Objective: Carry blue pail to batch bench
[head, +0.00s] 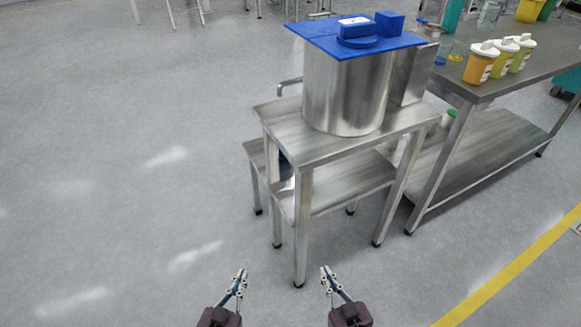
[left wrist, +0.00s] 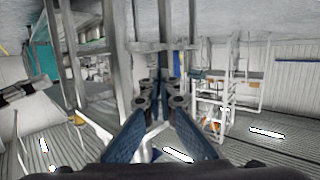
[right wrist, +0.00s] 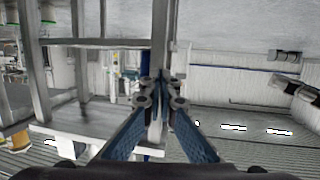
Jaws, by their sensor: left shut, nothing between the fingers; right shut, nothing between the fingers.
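No blue pail shows clearly in any view. A small dark blue patch (head: 285,160) shows under the steel stand, mostly hidden by its top and a leg; I cannot tell whether it is the pail. My left gripper (head: 240,274) is shut and empty, low in front of the stand. My right gripper (head: 326,271) is shut and empty, just to its right. Both are apart from the stand. The wrist views show the closed fingers of the left gripper (left wrist: 155,88) and the right gripper (right wrist: 161,88). I cannot tell which bench is the batch bench.
The steel stand (head: 285,147) carries a steel drum (head: 345,95) with a blue lid (head: 315,37). A long steel bench (head: 490,82) stands at the right, with white-lidded tubs (head: 481,65) and a lower shelf (head: 480,155). The floor at the left is clear. A yellow line (head: 500,275) crosses the lower right.

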